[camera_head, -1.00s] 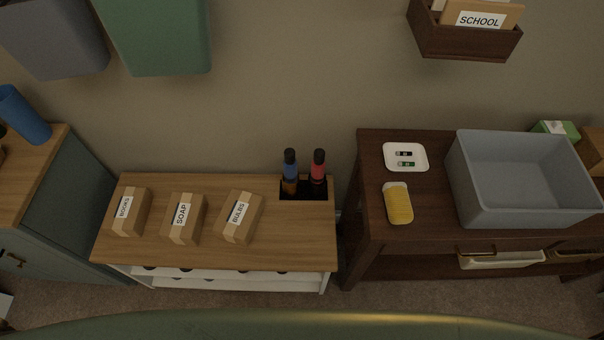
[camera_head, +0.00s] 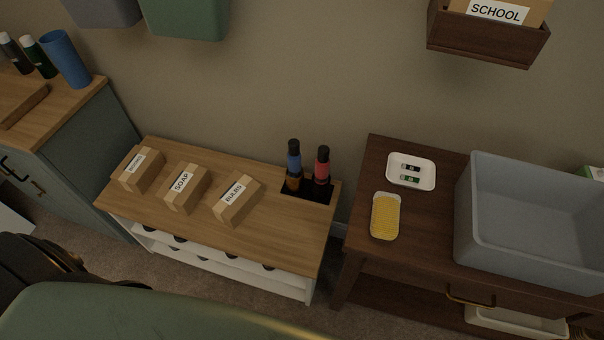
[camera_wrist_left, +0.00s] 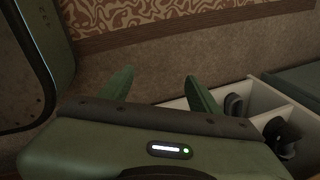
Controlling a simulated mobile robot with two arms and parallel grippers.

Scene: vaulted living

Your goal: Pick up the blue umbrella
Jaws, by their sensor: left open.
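The blue umbrella (camera_head: 294,163) is folded and stands upright in a dark slot in the wooden top of a low shoe bench, with its black end up. A red umbrella (camera_head: 322,167) stands close on its right in the same slot. My left gripper (camera_wrist_left: 160,84) shows in the left wrist view with its two green fingers apart and nothing between them. Neither umbrella shows in that view. My right gripper is not in view.
The low bench (camera_head: 283,225) also bears three labelled boxes, including a soap box (camera_head: 185,187) and a bulbs box (camera_head: 236,200). A dark table on the right holds a grey bin (camera_head: 535,250), a white dish (camera_head: 411,184) and a yellow sponge (camera_head: 385,216). A cabinet stands left.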

